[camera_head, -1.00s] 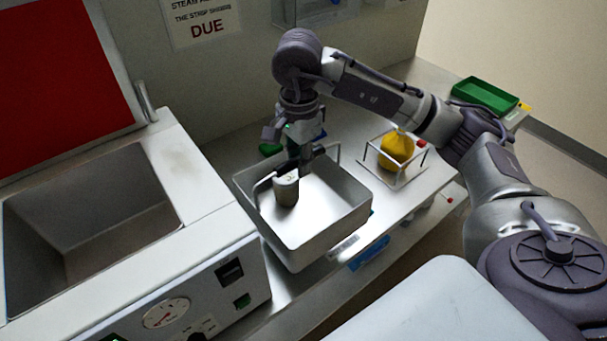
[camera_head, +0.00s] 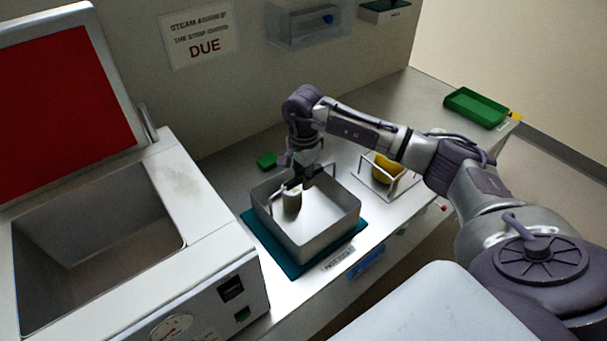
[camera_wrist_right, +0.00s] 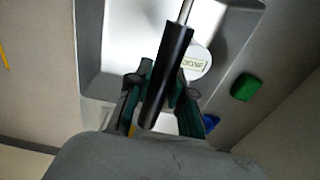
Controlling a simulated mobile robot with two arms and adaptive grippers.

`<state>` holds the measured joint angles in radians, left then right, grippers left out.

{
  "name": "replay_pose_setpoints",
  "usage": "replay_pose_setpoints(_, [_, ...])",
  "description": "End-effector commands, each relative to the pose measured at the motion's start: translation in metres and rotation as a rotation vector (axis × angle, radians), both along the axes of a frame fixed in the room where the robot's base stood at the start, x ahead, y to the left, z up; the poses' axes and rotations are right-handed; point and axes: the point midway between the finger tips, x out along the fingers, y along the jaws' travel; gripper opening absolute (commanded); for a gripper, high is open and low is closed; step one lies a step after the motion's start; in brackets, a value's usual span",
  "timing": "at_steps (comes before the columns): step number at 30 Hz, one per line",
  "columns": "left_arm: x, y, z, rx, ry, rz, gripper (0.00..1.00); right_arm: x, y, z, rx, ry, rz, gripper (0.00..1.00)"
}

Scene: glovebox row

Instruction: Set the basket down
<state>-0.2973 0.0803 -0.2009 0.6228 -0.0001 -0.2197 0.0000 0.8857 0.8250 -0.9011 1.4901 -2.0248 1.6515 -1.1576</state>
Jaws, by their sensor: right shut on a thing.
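The basket (camera_head: 322,240) is a grey rectangular metal pan with an overhead handle. In the head view it is level, over or on a teal mat (camera_head: 281,258) on the bench. Mat shows along its left and front sides; I cannot tell whether the base touches it. A pale cylindrical container (camera_head: 292,202) is inside the basket; in the right wrist view its lid (camera_wrist_right: 197,63) reads "DONE". My right gripper (camera_head: 308,178) is above the basket. In the right wrist view its fingers are shut on the handle's black grip (camera_wrist_right: 168,70). My left gripper is not in view.
An open-lidded steel bath (camera_head: 95,225) stands close on the left. A wire stand with a yellow object (camera_head: 387,168) is right of the basket. A green block (camera_head: 267,161) lies behind it. A green tray (camera_head: 477,107) is at the far right. The bench's front edge is close.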

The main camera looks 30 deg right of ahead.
Motion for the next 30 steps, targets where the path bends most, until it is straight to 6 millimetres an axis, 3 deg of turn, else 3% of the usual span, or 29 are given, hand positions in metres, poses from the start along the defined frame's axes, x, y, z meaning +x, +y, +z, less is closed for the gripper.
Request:
replay_pose_setpoints(6, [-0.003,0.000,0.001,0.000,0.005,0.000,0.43,0.001,0.000,-0.003,-0.001,-0.004,0.000,0.00])
replay_pose_setpoints(7, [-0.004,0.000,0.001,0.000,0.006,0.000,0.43,0.000,-0.001,-0.004,-0.001,0.000,0.000,0.24])
replay_pose_setpoints(11, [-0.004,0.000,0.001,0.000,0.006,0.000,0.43,0.000,0.000,-0.004,-0.001,-0.001,0.000,0.46])
replay_pose_setpoints(23, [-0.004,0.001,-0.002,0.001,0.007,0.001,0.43,0.001,0.000,0.003,0.000,-0.005,0.000,0.46])
replay_pose_setpoints(30, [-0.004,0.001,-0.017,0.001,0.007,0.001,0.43,0.002,-0.001,0.046,0.000,-0.010,0.000,0.46])
